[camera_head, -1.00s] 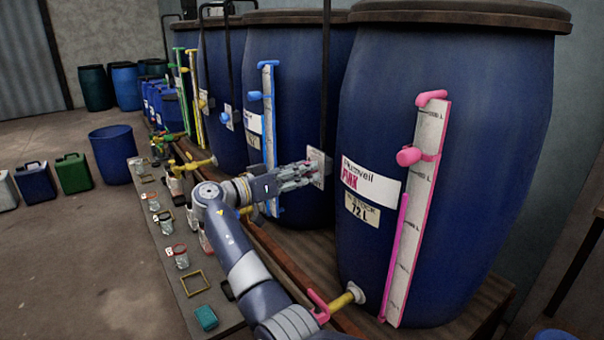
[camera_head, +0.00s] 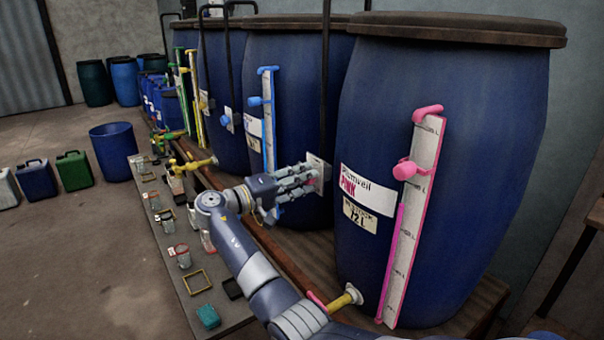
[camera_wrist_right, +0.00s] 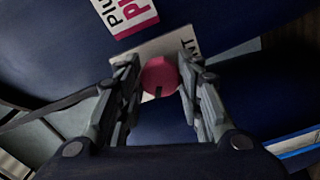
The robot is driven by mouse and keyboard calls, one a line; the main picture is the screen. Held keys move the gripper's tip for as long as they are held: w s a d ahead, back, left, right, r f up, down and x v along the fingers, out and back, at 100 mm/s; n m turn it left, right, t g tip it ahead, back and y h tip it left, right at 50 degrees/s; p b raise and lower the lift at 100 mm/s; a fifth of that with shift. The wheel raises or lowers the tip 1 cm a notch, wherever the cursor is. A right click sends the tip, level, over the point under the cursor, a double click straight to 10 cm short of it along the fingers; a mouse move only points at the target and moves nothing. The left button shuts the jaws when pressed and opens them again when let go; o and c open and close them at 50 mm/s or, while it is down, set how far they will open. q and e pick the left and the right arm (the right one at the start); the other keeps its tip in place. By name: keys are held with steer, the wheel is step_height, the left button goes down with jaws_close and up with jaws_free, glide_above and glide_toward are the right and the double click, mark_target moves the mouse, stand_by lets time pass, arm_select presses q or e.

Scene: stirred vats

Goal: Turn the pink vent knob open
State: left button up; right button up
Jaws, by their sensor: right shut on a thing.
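The pink vent knob (camera_wrist_right: 160,75) is a round pink disc with a dark notch, on a pale plate (camera_wrist_right: 174,48) in the right wrist view. My right gripper (camera_head: 311,178) is at this plate beside the pink-labelled vat (camera_head: 440,110) in the head view. Its two fingers are closed on the knob, one on each side. In the head view the fingers hide most of the knob. The dark notch points towards the bottom of the wrist picture. My left gripper is not in view.
The vat carries a white gauge strip with pink fittings (camera_head: 408,230) and a tap (camera_head: 348,298) low down. More blue vats (camera_head: 285,90) stand in a row behind. A low bench (camera_head: 175,255) holds jars and frames.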

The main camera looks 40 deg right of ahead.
steer(key=shift+r+n+p, duration=0.2)
steer(key=shift+n+p, duration=2.2)
steer(key=shift+n, duration=0.7)
steer(key=shift+f, duration=0.1)
steer(key=o, duration=1.1)
steer(key=shift+w, duration=0.1)
steer(key=shift+c, duration=0.2)
steer(key=w+a, duration=0.1)
steer(key=a, duration=1.1)
steer(key=shift+w, duration=0.15)
